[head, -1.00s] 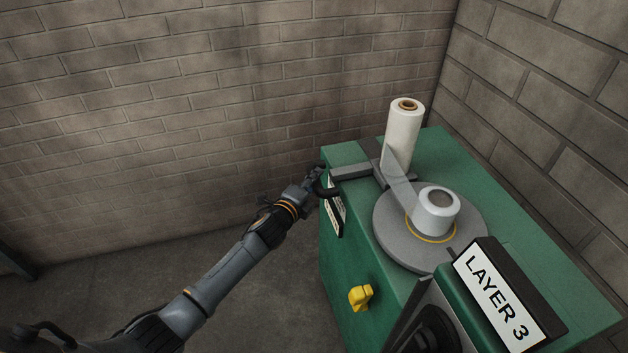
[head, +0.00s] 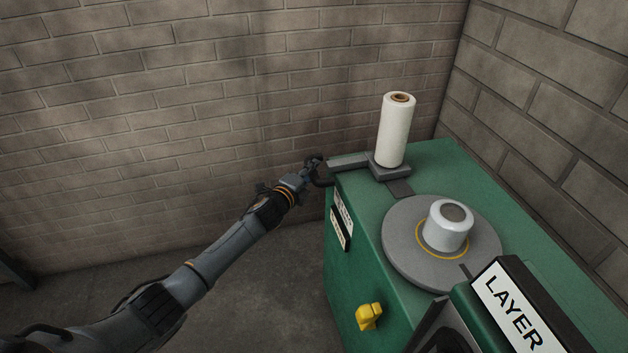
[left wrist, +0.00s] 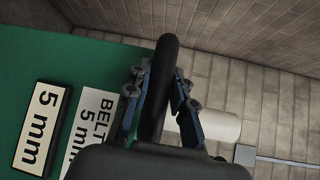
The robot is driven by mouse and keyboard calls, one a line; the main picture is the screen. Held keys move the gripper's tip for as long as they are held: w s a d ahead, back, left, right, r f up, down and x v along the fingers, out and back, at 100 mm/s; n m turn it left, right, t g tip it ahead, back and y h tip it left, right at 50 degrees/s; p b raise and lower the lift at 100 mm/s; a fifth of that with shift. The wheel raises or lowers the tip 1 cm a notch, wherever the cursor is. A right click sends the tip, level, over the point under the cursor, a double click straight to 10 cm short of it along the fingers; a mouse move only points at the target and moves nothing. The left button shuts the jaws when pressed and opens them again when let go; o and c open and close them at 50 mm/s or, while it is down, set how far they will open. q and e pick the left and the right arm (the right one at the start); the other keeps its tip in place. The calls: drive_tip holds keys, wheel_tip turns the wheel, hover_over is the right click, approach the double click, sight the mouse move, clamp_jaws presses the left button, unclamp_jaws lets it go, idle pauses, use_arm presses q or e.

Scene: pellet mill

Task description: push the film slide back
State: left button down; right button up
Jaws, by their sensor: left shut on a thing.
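The film slide (head: 389,168) is a dark grey carriage on top of the green machine, carrying an upright white film roll (head: 394,131). A grey bar (head: 349,163) runs from it to a black handle (head: 323,181) at the machine's left edge. My left gripper (head: 314,167) is shut on this handle. In the left wrist view the black handle (left wrist: 168,75) passes between the fingers, and the white roll shows partly hidden behind them. The grey track (head: 400,188) is bare between the carriage and the turntable. My right gripper is not in view.
The grey turntable (head: 400,250) bears a white capped piece (head: 449,225) in its middle. A yellow knob (head: 368,317) sticks out of the front, below a label (head: 340,229). A "LAYER" sign (head: 510,313) stands at the near right. Brick walls close off the back and right.

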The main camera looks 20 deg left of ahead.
use_arm(q)
drive_tip(key=shift+w+a+r, duration=0.15)
drive_tip(key=shift+a+r, duration=0.05)
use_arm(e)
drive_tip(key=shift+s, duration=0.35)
use_arm(q)
drive_tip(key=c, duration=1.4)
unclamp_jaws()
drive_tip(key=shift+o, duration=1.4)
drive_tip(key=shift+w+f, duration=0.2)
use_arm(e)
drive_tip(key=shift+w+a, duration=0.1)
use_arm(q)
drive_tip(key=shift+s, duration=0.2)
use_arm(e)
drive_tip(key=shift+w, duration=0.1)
use_arm(q)
drive_tip(key=v, duration=1.1)
drive_tip(key=shift+s, duration=0.35)
